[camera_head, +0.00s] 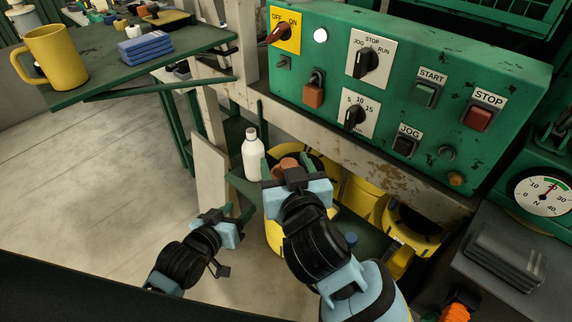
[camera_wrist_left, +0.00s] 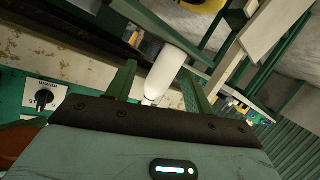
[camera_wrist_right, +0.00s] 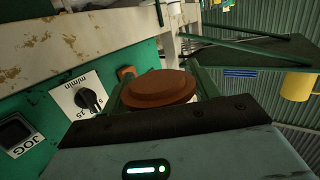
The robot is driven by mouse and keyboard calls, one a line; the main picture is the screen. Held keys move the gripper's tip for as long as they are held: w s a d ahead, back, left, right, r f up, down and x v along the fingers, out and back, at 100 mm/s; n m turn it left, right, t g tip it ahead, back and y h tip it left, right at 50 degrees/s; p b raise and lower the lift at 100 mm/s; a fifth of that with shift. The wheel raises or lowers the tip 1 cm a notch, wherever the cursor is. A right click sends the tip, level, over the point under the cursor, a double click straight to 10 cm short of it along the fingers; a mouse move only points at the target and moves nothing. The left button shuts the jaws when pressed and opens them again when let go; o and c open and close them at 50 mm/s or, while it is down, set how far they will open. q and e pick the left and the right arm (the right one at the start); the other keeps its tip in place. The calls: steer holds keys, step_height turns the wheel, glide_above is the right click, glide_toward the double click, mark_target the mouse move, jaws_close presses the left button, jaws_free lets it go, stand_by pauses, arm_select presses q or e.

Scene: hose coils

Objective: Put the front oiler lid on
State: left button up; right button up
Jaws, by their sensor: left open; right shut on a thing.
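A round reddish-brown lid (camera_head: 288,163) is held between the fingers of my right gripper (camera_head: 287,172), below the green control panel. The lid shows large in the right wrist view (camera_wrist_right: 158,88), with one finger on each side. My left gripper (camera_head: 240,214) is open and empty, low and left of the right one. A white bottle (camera_head: 252,154) stands upright behind the two grippers. In the left wrist view the bottle (camera_wrist_left: 164,72) appears beyond and between the open fingers, apart from them. I cannot make out an open oiler; my right gripper and arm hide part of the area below.
The green control panel (camera_head: 440,60) with switches hangs over a worn pale beam (camera_head: 380,160). Yellow hose coils or housings (camera_head: 362,198) sit under it. A green table (camera_head: 110,70) with a yellow mug (camera_head: 52,58) and blue stack is at upper left. Left floor is clear.

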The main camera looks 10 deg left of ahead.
arm_select(q)
steer(key=s+f+m+g+y, duration=0.1)
steer(key=s+f+g, duration=0.1)
steer(key=s+f, duration=0.6)
steer(key=s+a+f+m+g, duration=0.1)
steer(key=s+f+g, duration=0.1)
steer(key=s+f, duration=0.6)
steer(key=s, duration=0.6)
steer(key=shift+f+m+y, duration=0.35)
steer(key=shift+m+y, duration=0.05)
steer(key=shift+a, duration=0.1)
